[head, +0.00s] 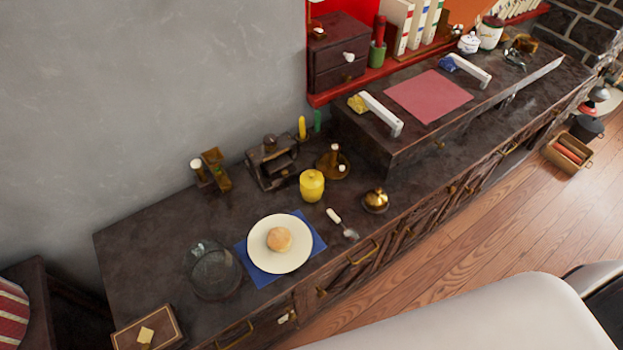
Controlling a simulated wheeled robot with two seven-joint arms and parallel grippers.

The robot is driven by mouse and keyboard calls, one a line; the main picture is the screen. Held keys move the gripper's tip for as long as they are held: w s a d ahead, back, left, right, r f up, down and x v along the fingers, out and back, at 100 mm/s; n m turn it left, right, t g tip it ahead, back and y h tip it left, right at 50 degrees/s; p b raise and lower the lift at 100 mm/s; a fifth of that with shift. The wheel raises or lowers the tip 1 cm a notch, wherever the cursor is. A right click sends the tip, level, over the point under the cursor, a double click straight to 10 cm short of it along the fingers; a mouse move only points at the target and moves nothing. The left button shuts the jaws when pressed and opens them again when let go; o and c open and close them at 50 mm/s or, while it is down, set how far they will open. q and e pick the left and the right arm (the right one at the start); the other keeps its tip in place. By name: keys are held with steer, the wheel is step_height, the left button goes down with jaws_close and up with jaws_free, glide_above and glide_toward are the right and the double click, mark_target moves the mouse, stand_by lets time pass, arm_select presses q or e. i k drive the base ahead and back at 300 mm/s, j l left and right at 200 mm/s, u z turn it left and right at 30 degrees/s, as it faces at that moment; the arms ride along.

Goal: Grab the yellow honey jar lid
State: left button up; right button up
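A yellow honey jar (312,190) stands upright on the dark sideboard (150,225), near its middle. Its yellow lid (312,176) appears to sit on top, with a small knob; the seam between lid and jar is too small to make out clearly. Neither of my grippers is in view, and nothing touches the jar.
A white plate (261,256) with a bun lies on a blue napkin in front-left of the jar. A glass bowl (212,270), a spoon (341,223), a brass bell (375,201) and a brass candle holder (333,165) stand nearby. A raised section (395,150) rises to the right.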

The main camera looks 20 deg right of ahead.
mark_target(312, 180)
steer(key=k+l, duration=0.1)
steer(key=l, duration=0.85)
steer(key=k+l, duration=0.15)
steer(key=l, duration=0.3)
steer(key=k+l, duration=0.1)
steer(key=l, duration=0.4)
